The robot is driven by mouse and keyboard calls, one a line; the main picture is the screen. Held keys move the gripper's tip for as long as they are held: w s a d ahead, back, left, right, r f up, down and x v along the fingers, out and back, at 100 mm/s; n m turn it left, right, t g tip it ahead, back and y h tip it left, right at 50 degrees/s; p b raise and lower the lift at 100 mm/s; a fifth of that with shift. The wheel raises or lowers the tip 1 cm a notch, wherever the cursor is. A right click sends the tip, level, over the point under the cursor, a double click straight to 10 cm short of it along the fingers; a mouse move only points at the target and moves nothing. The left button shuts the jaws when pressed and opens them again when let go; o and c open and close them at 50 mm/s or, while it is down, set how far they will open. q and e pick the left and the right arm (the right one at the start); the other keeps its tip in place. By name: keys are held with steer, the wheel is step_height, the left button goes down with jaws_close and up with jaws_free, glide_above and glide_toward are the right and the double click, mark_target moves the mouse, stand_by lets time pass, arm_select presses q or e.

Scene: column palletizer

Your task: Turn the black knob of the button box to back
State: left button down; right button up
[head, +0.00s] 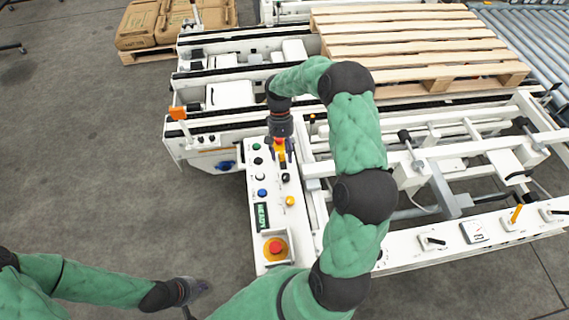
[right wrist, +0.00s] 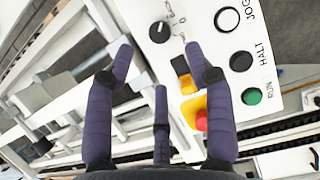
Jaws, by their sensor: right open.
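The button box (head: 271,218) is a white panel in the middle of the head view. Its black knob (head: 285,178) sits in the right-hand column, just nearer than my right gripper (head: 280,154). In the right wrist view the black knob (right wrist: 159,32) lies beyond and between the spread fingertips of my right gripper (right wrist: 158,52). It is not gripped. Its white pointer mark faces the upper right, towards small printed marks. My right gripper is open and empty. My left gripper (head: 192,291) hangs over the floor at lower left, its fingers too unclear to judge.
Beside the knob are a yellow-and-black switch (right wrist: 183,73) and a red button (right wrist: 202,120) on yellow. Green, black and white buttons line the other column. A red emergency stop (head: 275,248) is at the near end. White conveyor frames and a wooden pallet (head: 410,45) stand beyond.

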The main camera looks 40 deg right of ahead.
steer(key=shift+v, duration=1.35)
steer(key=shift+a, duration=0.1)
